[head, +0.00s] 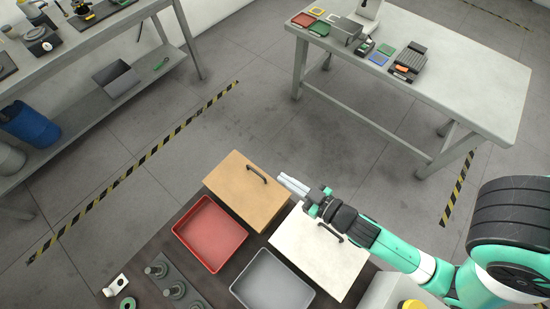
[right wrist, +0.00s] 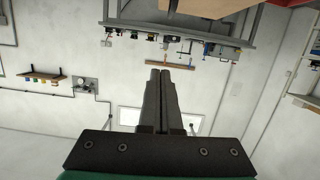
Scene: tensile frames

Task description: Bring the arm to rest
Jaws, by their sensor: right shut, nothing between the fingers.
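My right arm comes in from the right in the head view. Its gripper (head: 292,184) is shut and empty, pointing left above the area between the wooden box (head: 248,190) and the white box (head: 315,262). In the right wrist view the two dark fingers (right wrist: 161,75) lie together with nothing between them. The gripper looks raised above the boxes, but its exact height is hard to tell. My left gripper is not in view.
A red tray (head: 210,232), a grey tray (head: 273,284) and grey cylindrical pieces (head: 157,270) are on the dark table below. A white table (head: 468,88) with small trays stands at the back right. A shelved bench (head: 100,40) stands at the left. Open floor lies between.

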